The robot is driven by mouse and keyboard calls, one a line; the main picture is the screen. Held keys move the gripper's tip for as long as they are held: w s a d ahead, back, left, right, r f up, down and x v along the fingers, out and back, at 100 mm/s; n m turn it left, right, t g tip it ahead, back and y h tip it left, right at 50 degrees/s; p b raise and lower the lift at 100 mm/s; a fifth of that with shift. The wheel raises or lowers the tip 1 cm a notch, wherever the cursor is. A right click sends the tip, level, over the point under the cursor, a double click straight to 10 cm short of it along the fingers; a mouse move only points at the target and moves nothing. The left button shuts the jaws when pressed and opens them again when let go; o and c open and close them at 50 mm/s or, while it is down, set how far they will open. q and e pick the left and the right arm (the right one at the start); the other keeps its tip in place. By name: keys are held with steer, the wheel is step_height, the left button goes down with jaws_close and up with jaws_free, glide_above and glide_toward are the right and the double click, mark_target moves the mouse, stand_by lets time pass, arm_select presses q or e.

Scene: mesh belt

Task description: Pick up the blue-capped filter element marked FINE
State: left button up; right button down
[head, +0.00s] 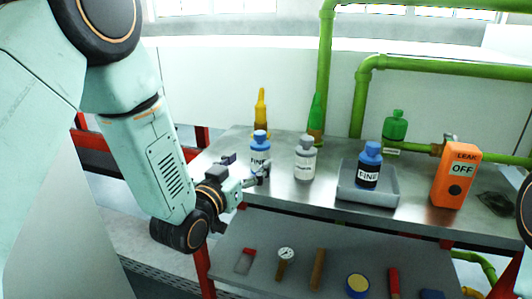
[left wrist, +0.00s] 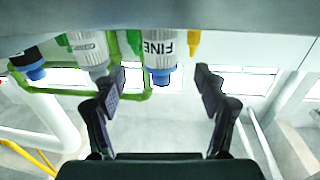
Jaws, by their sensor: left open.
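A white filter element with a blue cap, marked FINE (head: 260,147), stands upright near the left end of the grey bench. My left gripper (head: 247,169) is open and empty, close in front of this element. In the left wrist view, which is upside down, the same element (left wrist: 158,48) shows between the open fingers of my left gripper (left wrist: 160,82), beyond their tips. A second blue-capped element marked FINE, with a dark body (head: 369,166), stands in a grey tray (head: 368,198). My right gripper is not in view.
A grey-capped white element (head: 305,158) stands just right of the left FINE one. An orange LEAK OFF box (head: 455,178) stands right. A lower shelf (head: 225,255) holds a gauge (head: 286,254) and tools.

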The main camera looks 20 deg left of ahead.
mark_target(256, 155)
arm_select(q)
steer(key=shift+w+a+r, duration=0.2)
steer(key=shift+a, duration=0.05)
steer(key=shift+w, duration=0.35)
steer(key=w, duration=0.1)
steer(key=w+d+b, duration=0.1)
steer(key=w, duration=0.2)
steer(key=shift+w+d+f+b, duration=0.2)
steer(key=shift+w+f+b, duration=0.05)
steer(key=shift+f+b, duration=0.1)
steer(key=shift+w+r, duration=0.25)
steer(key=shift+w, duration=0.25)
steer(key=shift+w+d+f, duration=0.1)
steer(key=shift+w, duration=0.2)
steer(key=shift+s, duration=0.15)
steer(key=c, duration=1.3)
step_height(256, 155, up, 10)
steer(key=p, duration=0.3)
steer(key=shift+f, duration=0.15)
